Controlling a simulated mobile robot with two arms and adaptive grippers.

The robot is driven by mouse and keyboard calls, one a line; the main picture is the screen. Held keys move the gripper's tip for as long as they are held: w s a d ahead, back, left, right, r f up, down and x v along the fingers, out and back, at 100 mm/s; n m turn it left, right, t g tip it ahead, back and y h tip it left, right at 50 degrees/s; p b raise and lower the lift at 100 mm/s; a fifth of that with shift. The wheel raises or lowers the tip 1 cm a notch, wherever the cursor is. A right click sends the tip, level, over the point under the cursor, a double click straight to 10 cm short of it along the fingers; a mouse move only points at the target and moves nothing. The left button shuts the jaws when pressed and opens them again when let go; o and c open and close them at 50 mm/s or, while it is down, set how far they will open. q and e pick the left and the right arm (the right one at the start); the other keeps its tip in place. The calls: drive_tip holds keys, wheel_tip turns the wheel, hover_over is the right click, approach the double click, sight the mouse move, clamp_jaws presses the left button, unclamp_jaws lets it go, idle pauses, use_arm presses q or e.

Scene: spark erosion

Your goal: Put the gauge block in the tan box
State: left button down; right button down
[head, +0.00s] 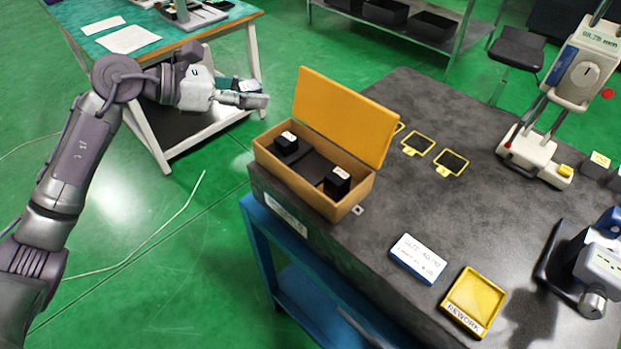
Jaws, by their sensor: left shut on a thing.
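The tan box (283,178) stands at the near left corner of the dark table, its orange-yellow lid (346,112) raised at the back. Inside it are two black blocks with white labels, one at the left (286,143) and one at the right (337,182), with a dark space between them. My left gripper (256,100) is up and left of the box, apart from it, over the floor side. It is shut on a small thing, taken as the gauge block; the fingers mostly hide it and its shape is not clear. My right gripper is not in view.
A blue-and-white labelled case (418,258) and a yellow tray (474,302) lie near the table's front. Yellow-framed dark pads (452,163) lie behind the box. A white instrument on a stand (540,155) and another device (597,265) stand at the right. The table's middle is clear.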

use_arm(q)
drive_tip(key=shift+w+d+r, duration=0.1)
drive_tip(key=shift+r, duration=0.1)
drive_tip(key=shift+d+f, duration=0.1)
drive_tip(key=shift+d, duration=0.25)
drive_tip(key=s+d+f+p, duration=0.1)
drive_tip(key=d+f, duration=0.1)
drive_tip(key=d, duration=0.1)
drive_tip(key=s+d+f+p, duration=0.1)
drive_tip(key=s+d+f, duration=0.1)
drive_tip(key=d, duration=0.1)
drive_tip(key=s+d+f+p, duration=0.1)
drive_tip(key=d+f, duration=0.1)
drive_tip(key=d, duration=0.1)
drive_tip(key=shift+s+d+f+p, duration=0.1)
drive_tip(key=shift+s+d+p, duration=0.2)
drive_tip(key=shift+s+p, duration=0.1)
wheel_tip(320, 180, down, 4)
drive_tip(key=shift+f+p, duration=0.1)
drive_tip(key=shift+p, duration=0.35)
